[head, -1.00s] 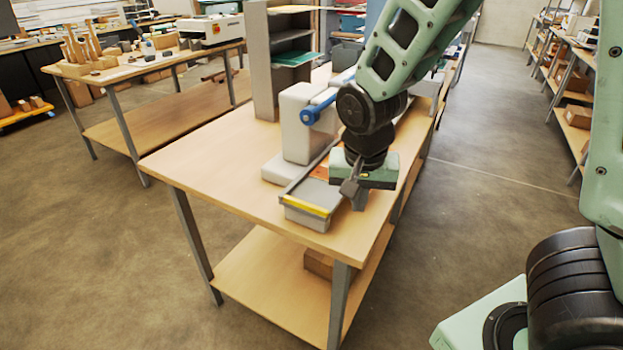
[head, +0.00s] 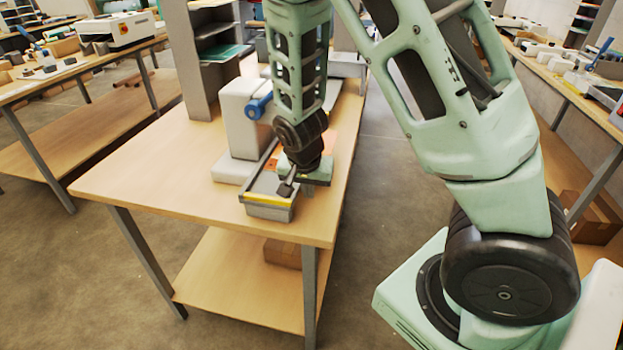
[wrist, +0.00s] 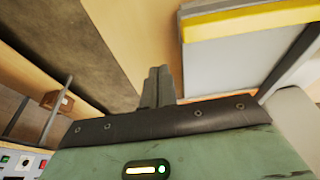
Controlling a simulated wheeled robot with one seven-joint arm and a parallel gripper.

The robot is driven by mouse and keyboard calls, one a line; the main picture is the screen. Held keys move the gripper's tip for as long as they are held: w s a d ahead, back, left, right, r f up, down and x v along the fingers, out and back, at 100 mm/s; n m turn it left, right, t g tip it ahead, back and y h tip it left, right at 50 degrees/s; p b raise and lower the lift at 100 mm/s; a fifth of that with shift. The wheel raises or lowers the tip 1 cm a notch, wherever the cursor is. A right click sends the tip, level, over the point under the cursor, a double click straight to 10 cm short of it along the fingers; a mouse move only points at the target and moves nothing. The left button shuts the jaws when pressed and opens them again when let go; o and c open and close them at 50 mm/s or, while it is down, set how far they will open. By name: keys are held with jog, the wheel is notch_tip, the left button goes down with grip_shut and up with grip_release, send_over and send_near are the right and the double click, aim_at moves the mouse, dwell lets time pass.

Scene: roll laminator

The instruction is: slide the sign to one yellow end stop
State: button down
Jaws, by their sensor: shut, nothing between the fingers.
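The laminator's grey bed (head: 262,187) lies on the workbench, with a yellow end stop (head: 268,199) across its near end. The wrist view also shows the yellow stop (wrist: 250,20) and the pale grey bed (wrist: 235,65). My gripper (head: 308,190) points down at the right side of the bed, close to the yellow stop. In the wrist view its two fingers (wrist: 158,85) are together and empty, beside the bed's edge with bench top behind them. The gripper and wrist hide part of the bed.
The white laminator body (head: 243,120) with a blue knob (head: 259,105) stands left of my arm. A grey shelf unit (head: 190,60) stands behind it. The near left of the workbench (head: 160,185) is clear. Another bench (head: 75,80) stands at the left.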

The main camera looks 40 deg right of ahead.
jog(key=shift+w+d+r+p, duration=0.15)
jog(key=shift+w+d+p, duration=0.35)
jog(key=shift+w+d, duration=0.75)
jog(key=shift+d, duration=0.3)
jog(key=w+d, duration=0.4)
jog(key=d, duration=0.1)
jog(key=shift+w+d+b, duration=0.2)
jog(key=shift+b, duration=0.15)
jog(key=shift+s+a, duration=0.1)
